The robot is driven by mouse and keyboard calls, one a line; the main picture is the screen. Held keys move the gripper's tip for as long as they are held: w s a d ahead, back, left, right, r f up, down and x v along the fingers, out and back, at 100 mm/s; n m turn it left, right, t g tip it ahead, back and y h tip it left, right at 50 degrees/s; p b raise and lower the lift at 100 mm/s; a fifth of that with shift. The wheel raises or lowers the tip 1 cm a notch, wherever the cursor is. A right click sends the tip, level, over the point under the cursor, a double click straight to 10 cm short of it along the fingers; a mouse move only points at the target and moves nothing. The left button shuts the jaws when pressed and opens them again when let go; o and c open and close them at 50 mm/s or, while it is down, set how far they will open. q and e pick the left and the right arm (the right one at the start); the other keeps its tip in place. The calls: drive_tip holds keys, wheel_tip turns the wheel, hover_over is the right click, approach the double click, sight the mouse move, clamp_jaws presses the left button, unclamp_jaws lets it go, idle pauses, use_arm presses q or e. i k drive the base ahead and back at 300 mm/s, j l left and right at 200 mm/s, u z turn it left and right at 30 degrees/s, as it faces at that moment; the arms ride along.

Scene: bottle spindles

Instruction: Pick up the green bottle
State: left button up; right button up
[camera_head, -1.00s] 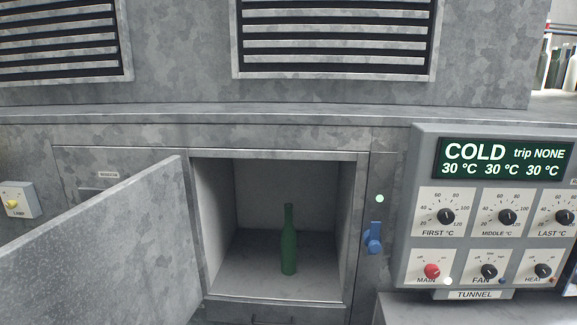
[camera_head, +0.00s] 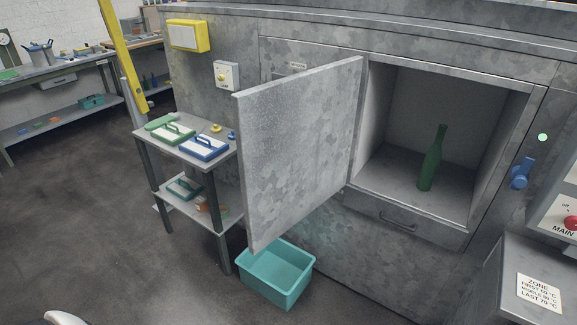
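The green bottle (camera_head: 432,160) stands upright on the floor of an open metal compartment (camera_head: 400,195), at the right of the head view. The compartment's grey door (camera_head: 300,150) is swung wide open to the left of the opening. Nothing touches the bottle. Neither of my grippers can be made out in this view. A small pale shape at the bottom left edge is too cropped to identify.
A teal bin (camera_head: 277,274) sits on the floor below the door. A small table (camera_head: 180,150) with green and blue trays stands left of the door. A blue handle (camera_head: 521,174) is right of the opening. Dark floor at the left is clear.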

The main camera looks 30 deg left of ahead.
sight(434, 156)
drive_tip(key=j+z, duration=0.1)
drive_tip(key=z, duration=0.3)
drive_tip(key=j+z, duration=0.15)
drive_tip(key=z, duration=0.2)
drive_tip(key=j+z, duration=0.15)
drive_tip(key=z, duration=0.25)
drive_tip(key=j, duration=1.15)
drive_tip(key=i+j, duration=0.1)
drive_tip(key=j, duration=2.25)
drive_tip(key=l, duration=0.3)
drive_tip(key=k+l, duration=0.15)
drive_tip(key=l, duration=1)
drive_tip(key=i+l, duration=0.15)
drive_tip(key=l, duration=0.7)
